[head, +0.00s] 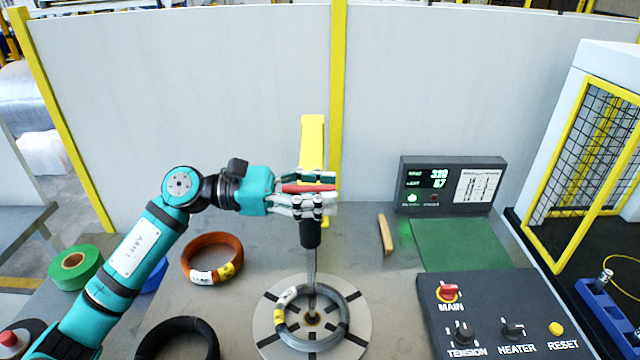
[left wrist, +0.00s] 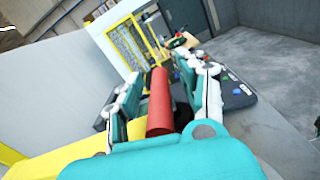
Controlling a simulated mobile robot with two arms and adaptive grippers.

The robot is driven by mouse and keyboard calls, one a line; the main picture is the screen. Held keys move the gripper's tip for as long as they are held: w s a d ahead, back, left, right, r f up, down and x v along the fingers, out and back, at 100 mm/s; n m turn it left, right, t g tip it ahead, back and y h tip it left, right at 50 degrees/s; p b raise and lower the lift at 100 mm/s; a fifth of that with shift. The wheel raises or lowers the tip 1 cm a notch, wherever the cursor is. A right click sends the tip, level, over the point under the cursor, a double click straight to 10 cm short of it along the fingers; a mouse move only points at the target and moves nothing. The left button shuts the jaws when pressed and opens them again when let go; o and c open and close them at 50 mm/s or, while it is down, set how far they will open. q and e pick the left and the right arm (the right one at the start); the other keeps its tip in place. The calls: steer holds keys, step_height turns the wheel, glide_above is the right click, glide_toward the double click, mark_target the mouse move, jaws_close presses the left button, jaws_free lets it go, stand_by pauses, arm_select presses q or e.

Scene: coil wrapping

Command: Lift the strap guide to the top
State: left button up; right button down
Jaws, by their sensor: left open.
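The strap guide shows as a red handle (head: 308,188) in front of a yellow upright (head: 313,135), with a black cylinder (head: 310,233) below it and a thin metal piece reaching down to the coil. My left gripper (head: 325,190) is open, with its fingers on both sides of the red handle. In the left wrist view the red handle (left wrist: 160,100) lies between the two fingers of my left gripper (left wrist: 163,85). Contact between fingers and handle cannot be told. A grey coil (head: 338,335) lies on the round turntable (head: 268,318) below. My right gripper is out of view.
An orange coil (head: 212,236), a black coil (head: 180,328) and a green roll (head: 74,264) lie at the left. A control panel (head: 500,320), display box (head: 453,185) and wooden piece (head: 385,234) are at the right. A pale partition (head: 200,90) stands behind.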

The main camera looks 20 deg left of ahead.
arm_select(q)
jaws_close()
steer(key=shift+r, duration=0.1)
stand_by(0.4)
step_height(320, 180, up, 22)
steer(key=p, duration=0.6)
steer(key=shift+a+r, duration=0.15)
steer(key=shift+r, duration=0.1)
